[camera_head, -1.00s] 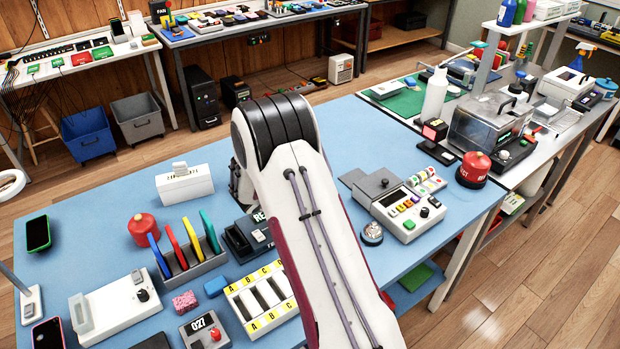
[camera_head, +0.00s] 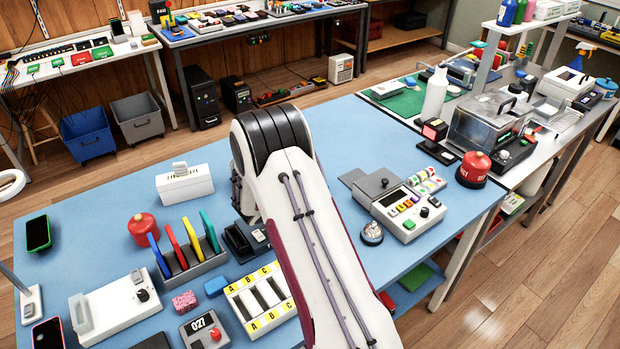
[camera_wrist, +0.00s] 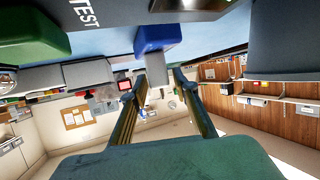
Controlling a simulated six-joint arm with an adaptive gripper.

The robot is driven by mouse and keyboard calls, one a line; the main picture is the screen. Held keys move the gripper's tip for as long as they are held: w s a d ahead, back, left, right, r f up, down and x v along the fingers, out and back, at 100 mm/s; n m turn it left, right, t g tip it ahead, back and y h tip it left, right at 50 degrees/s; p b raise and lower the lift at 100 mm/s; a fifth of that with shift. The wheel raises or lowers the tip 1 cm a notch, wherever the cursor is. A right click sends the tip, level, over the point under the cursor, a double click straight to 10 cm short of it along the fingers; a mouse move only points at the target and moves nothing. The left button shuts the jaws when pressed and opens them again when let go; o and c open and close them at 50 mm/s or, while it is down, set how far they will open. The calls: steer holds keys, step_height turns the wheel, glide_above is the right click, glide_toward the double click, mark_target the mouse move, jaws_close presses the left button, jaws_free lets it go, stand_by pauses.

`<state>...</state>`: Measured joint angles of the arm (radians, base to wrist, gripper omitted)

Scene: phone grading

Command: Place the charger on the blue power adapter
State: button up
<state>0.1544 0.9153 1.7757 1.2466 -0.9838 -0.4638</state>
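In the head view my arm hides the gripper. A small blue block (camera_head: 216,286) lies on the blue table next to a pink sponge there. I cannot clearly pick out the charger; a small pale piece sits on top of a white box (camera_head: 185,187).
A rack with coloured plates (camera_head: 197,265), a red canister (camera_head: 142,228) and a lettered A-B-C tray (camera_head: 262,304) crowd the table's front. A grey tester (camera_head: 400,207) stands right of my arm. A green thing (camera_wrist: 35,40) shows in the wrist view. The table's back middle is clear.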

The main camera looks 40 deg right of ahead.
steer(key=shift+r, duration=0.15)
stand_by(0.3)
steer(key=v, duration=1.2)
stand_by(0.4)
